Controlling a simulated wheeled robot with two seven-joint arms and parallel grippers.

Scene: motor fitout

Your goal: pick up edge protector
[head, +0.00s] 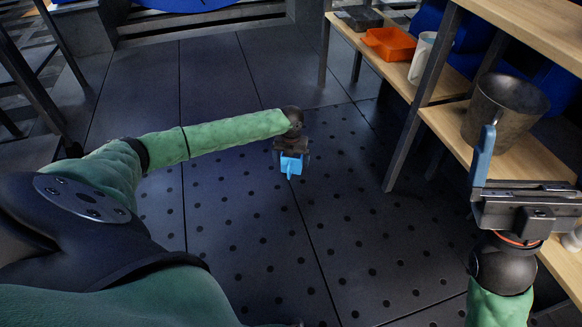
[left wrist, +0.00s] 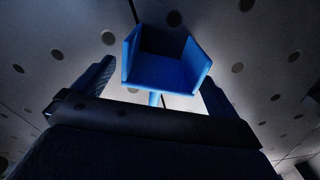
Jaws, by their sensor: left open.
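A bright blue angular piece, which I take to be the edge protector (head: 291,165), shows just beyond my left gripper (head: 291,153) in the head view. In the left wrist view the blue edge protector (left wrist: 160,72) looks like an open, folded shape with a narrow stem below. It appears between and beyond the two fingers of the left gripper (left wrist: 152,84), which are spread apart. I cannot tell whether they touch it. My right gripper (head: 525,205) is at the right, beside the shelf, with one blue finger pointing up; its opening is unclear.
A wooden shelf unit (head: 480,130) stands at the right. It carries an orange tray (head: 390,44), a white jug (head: 422,58), a dark bucket (head: 503,112) and a dark box (head: 360,18). The dark perforated floor (head: 340,230) around the blue piece is clear.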

